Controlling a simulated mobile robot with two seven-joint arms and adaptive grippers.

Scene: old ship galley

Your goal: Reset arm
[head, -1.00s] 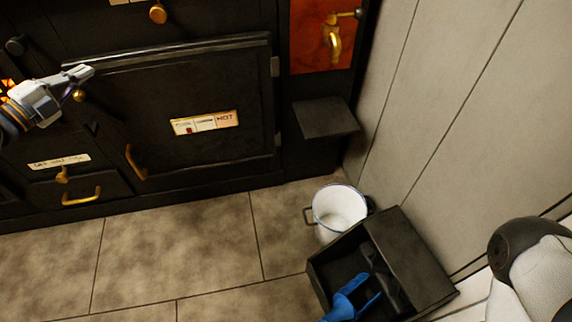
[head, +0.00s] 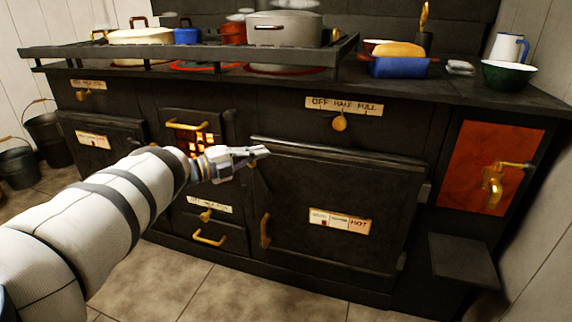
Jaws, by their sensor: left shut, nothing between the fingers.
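My left arm comes in from the left in the head view. Its left gripper (head: 258,153) is shut and empty, in front of the black stove (head: 285,230). The fingers point right, near the upper left corner of the large oven door (head: 335,205). I cannot tell whether they touch the stove. Behind the wrist, a small grate (head: 199,142) glows orange. My right gripper is not in view.
Pots stand on the railed stove top, including a large grey pot (head: 283,29). A blue loaf tin (head: 398,67) and green bowl (head: 509,75) stand at right. A black shelf (head: 462,258) juts out low right. Buckets (head: 47,130) stand far left. Some floor (head: 245,290) is clear.

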